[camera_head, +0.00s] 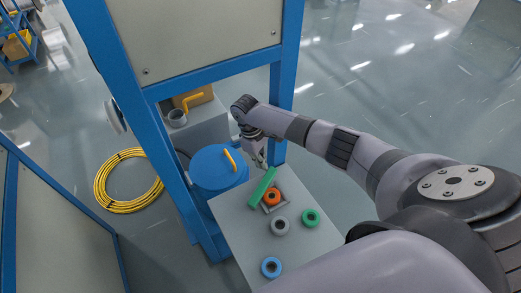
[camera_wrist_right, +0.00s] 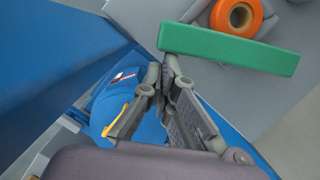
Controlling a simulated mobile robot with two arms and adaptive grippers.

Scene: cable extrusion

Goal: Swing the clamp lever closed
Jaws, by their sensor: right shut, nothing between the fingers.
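The clamp lever looks to be the green bar (camera_head: 262,187), which stands at a slant beside an orange ring (camera_head: 274,198) on the grey table. In the right wrist view the green bar (camera_wrist_right: 230,48) crosses in front of the grey clamp seat that holds the orange ring (camera_wrist_right: 236,17). My right gripper (camera_head: 260,163) is shut and empty, just beyond the bar's far end. In the wrist view its fingertips (camera_wrist_right: 170,62) meet close to the bar's left end; I cannot tell whether they touch it. My left gripper is not in view.
A blue drum (camera_head: 215,170) with a yellow handle (camera_head: 230,159) stands left of the gripper. Grey (camera_head: 280,225), green (camera_head: 311,217) and blue (camera_head: 271,267) rings sit on the table (camera_head: 240,235). A blue frame post (camera_head: 158,140) rises at left. Yellow cable (camera_head: 105,190) lies on the floor.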

